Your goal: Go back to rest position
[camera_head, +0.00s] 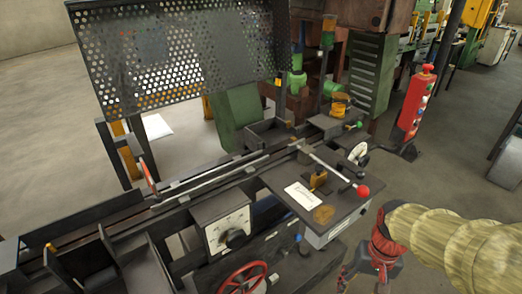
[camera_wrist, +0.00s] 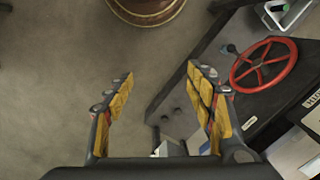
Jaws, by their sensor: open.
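My gripper (camera_head: 372,268) is at the lower right of the head view, beside the right end of the machine and clear of it. My arm, in a yellowish ribbed sleeve, reaches in from the right edge. In the wrist view my gripper (camera_wrist: 158,100) is open, its two yellow-padded fingers wide apart with nothing between them. Bare floor and part of the machine's dark side show beyond the fingers.
The billet machine (camera_head: 225,205) fills the middle, with a red handwheel (camera_head: 243,278), a lever with a red knob (camera_head: 363,191) and a perforated guard (camera_head: 180,50). A red control post (camera_head: 414,103) stands behind. Floor (camera_head: 450,165) at right is free.

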